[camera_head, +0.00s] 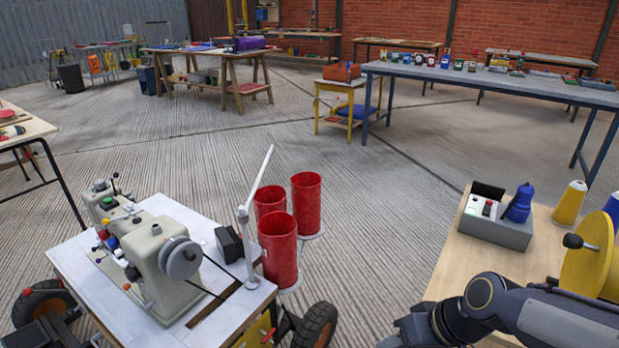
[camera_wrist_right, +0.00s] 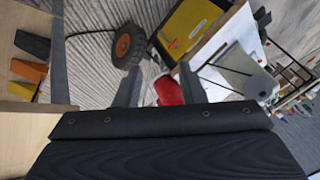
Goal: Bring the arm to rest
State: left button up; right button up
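My right arm (camera_head: 530,308) comes in from the lower right of the head view, low over the front of the wooden table. My right gripper (camera_head: 408,332) is cut off by the bottom edge there. In the right wrist view its two dark fingers (camera_wrist_right: 160,84) stand apart with a gap between them. A red cylinder (camera_wrist_right: 168,90) shows through that gap, seemingly beyond the fingers and not held. My left arm and gripper are not in view.
A wheeled cart with a sewing machine (camera_head: 160,255) and red cylinders (camera_head: 307,203) stands left. Concrete floor between is clear.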

jog(key=s+d+r+m+t+h, duration=0.1)
jog(key=s+d+m, duration=0.1)
jog(key=s, duration=0.4)
jog(key=s+d+r+m+t+h, duration=0.1)
jog(key=s+d+r+m+t, duration=0.15)
jog(key=s, duration=0.45)
notch_tip(320, 180, up, 25)
jog(key=g+p, duration=0.1)
jog(key=p, duration=2.5)
jog(key=shift+d+n, duration=0.15)
jog(key=shift+n, duration=0.3)
jog(key=shift+r, duration=0.1)
